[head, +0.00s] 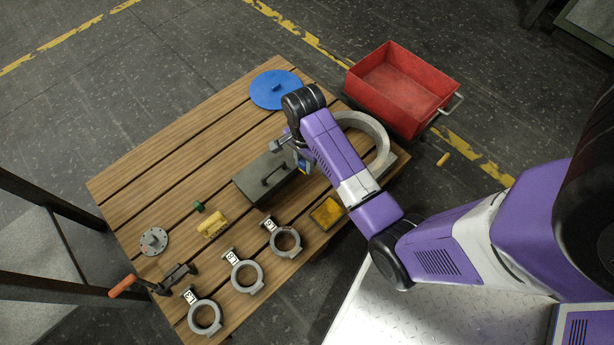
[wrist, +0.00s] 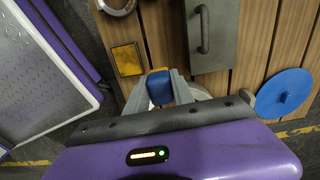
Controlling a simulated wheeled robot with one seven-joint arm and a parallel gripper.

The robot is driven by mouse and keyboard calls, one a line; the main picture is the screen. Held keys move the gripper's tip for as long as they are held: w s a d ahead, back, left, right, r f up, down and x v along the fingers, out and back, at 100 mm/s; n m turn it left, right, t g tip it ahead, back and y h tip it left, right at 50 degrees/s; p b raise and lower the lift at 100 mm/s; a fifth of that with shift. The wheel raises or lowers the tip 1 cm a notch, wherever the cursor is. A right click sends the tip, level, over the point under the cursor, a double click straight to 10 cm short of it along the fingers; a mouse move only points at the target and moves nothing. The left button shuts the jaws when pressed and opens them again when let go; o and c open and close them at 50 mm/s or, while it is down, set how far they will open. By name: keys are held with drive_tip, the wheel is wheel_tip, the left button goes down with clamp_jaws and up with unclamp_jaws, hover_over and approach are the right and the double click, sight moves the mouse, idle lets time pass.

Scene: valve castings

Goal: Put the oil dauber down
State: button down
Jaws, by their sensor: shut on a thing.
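The oil dauber (wrist: 159,87) is a blue block with a yellow part behind it in the wrist view. My gripper (wrist: 158,90) is shut on it. In the head view my gripper (head: 298,155) is above the slatted wooden table, beside the dark grey box and the large grey ring. A little of the dauber's blue shows there under my arm, and the rest is hidden. A shallow dark tray with a yellow-orange inside (head: 327,213) lies near the table's front edge. It also shows left of the dauber in the wrist view (wrist: 128,59).
The grey box (head: 265,180) with a handle stands mid-table. A big grey ring (head: 377,137), a blue disc (head: 275,89), several clamp rings (head: 285,242), a yellow block (head: 213,225) and a flange (head: 154,241) lie around it. A red cart (head: 400,88) stands beyond. The table's far left is clear.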

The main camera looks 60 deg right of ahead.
sight(307, 196)
drive_tip(key=f+b, duration=0.3)
drive_tip(key=f, duration=0.3)
drive_tip(key=f+b, duration=0.4)
drive_tip(key=f, duration=0.3)
drive_tip(key=f+b, duration=0.3)
drive_tip(key=f, duration=0.4)
drive_tip(key=shift+s+f, duration=0.1)
drive_tip(key=shift+s, duration=0.15)
drive_tip(key=shift+f, duration=0.2)
drive_tip(key=c, duration=1.1)
unclamp_jaws()
